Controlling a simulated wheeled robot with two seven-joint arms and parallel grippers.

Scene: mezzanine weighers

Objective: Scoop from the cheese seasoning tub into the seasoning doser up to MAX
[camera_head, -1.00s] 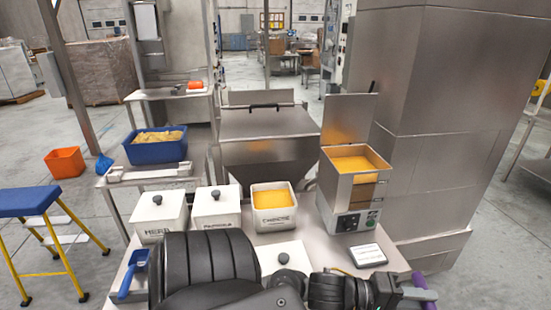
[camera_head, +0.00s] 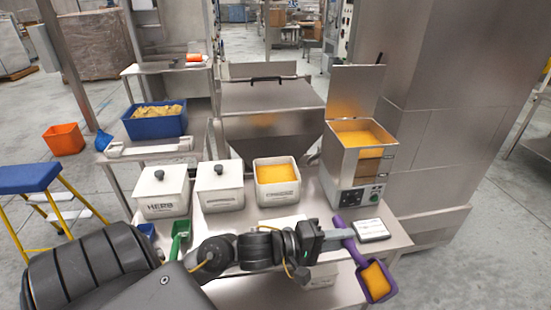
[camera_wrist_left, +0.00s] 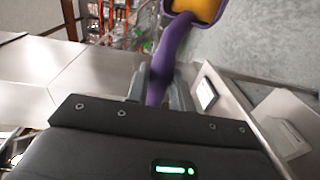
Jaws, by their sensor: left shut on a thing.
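The cheese seasoning tub (camera_head: 277,190) is a white, open box with orange powder on the bench. The seasoning doser (camera_head: 341,178) is a steel box to its right with its lid raised. Orange powder shows in its open top and through its front window; I cannot read a MAX mark. My left gripper (camera_head: 338,234) is shut on the handle of a purple scoop (camera_head: 366,268), which holds orange powder. The scoop is in front of the doser, near the bench's front right. The left wrist view shows the handle (camera_wrist_left: 160,75) between the fingers. My right gripper is out of view.
Two lidded white tubs (camera_head: 162,200) (camera_head: 220,193) stand left of the cheese tub. A green scoop (camera_head: 180,238) and a blue scoop (camera_head: 147,231) are at the front left. A small sign (camera_head: 371,230) stands before the doser. A steel hopper (camera_head: 270,125) stands behind.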

